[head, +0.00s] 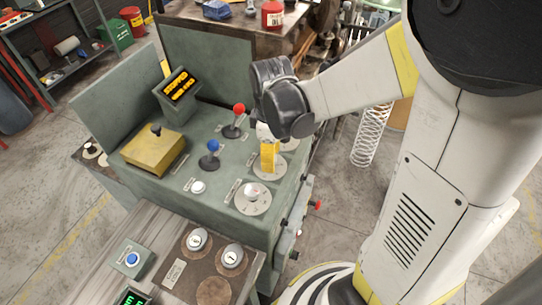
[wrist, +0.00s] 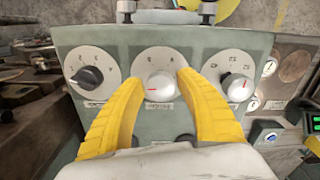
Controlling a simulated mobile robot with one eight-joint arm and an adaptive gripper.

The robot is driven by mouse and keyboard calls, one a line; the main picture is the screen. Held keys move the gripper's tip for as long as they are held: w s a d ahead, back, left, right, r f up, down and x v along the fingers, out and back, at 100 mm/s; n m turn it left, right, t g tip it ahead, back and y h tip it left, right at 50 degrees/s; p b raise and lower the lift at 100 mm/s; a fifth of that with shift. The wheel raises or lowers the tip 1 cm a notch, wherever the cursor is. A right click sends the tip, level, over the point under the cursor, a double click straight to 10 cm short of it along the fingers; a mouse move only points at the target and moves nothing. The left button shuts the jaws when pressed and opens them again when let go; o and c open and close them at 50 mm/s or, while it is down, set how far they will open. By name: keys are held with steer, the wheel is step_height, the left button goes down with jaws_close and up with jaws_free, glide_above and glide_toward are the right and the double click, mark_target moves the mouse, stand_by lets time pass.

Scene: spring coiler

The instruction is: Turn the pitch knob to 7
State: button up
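Three round dials sit in a row on the green panel. In the wrist view the middle silver knob (wrist: 160,86) has a red mark toward the left of its face. The left knob (wrist: 90,77) is a black pointer. The labels are too small to read, so I cannot tell which is the pitch knob. My gripper (wrist: 160,77) is open, its yellow fingers on either side of the middle knob, seemingly clear of it. In the head view my gripper (head: 268,160) hides that knob.
A red-topped lever (head: 238,109) and a blue-topped lever (head: 213,146) stand near the dials. A lit display (head: 179,87) and a yellow box (head: 153,150) are farther left.

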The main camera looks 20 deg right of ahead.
steer(key=shift+o, duration=0.5)
step_height(320, 180, up, 12)
stand_by(0.3)
steer(key=s+f+m+t+b, duration=0.2)
steer(key=m, duration=0.1)
steer(key=s+f+m+t+b, duration=0.2)
steer(key=s+m, duration=0.1)
steer(key=m, duration=0.1)
steer(key=s+f+m+t+b, duration=0.2)
steer(key=m+t+b, duration=0.1)
steer(key=m, duration=0.1)
steer(key=shift+s+a, duration=0.1)
steer(key=shift+s, duration=0.25)
